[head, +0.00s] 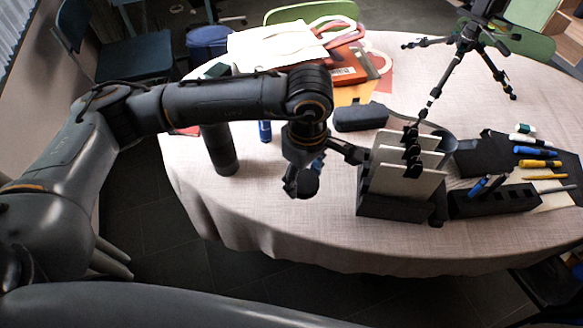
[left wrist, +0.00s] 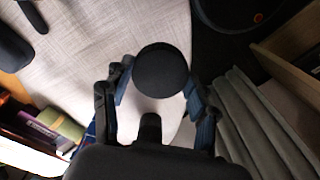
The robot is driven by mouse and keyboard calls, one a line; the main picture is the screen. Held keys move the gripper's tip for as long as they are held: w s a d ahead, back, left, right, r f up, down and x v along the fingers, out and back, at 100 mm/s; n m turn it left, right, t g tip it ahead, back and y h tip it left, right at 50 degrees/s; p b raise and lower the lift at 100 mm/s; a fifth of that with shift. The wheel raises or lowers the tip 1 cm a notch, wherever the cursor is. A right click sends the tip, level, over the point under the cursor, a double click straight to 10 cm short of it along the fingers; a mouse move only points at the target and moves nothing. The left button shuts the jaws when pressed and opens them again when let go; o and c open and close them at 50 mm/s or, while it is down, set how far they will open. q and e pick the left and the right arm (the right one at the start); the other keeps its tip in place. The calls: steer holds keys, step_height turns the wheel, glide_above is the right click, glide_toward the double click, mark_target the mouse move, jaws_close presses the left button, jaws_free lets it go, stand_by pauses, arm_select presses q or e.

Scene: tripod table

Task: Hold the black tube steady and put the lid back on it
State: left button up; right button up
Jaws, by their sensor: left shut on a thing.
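The black tube (head: 221,150) stands upright on the table near its left edge in the head view. My left forearm crosses in front of its upper part, and its opening is not clearly visible. My left gripper (head: 306,184) is over the front of the table, to the right of the tube and apart from it. It is shut on a round black piece that looks like the lid (head: 309,183). In the left wrist view the lid (left wrist: 162,70) shows as a dark disc between the fingers. My right gripper is not in view.
A black holder (head: 388,207) with white cards stands right of the gripper, beside a pen tray (head: 495,203). Behind are a dark case (head: 360,117), a blue bottle (head: 265,131) and bags (head: 278,48). A tripod (head: 466,45) stands at the back right. The front cloth is clear.

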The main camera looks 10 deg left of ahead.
arm_select(q)
steer(key=shift+s+d+r, duration=0.3)
steer(key=shift+s+d, duration=0.15)
steer(key=shift+s, duration=0.1)
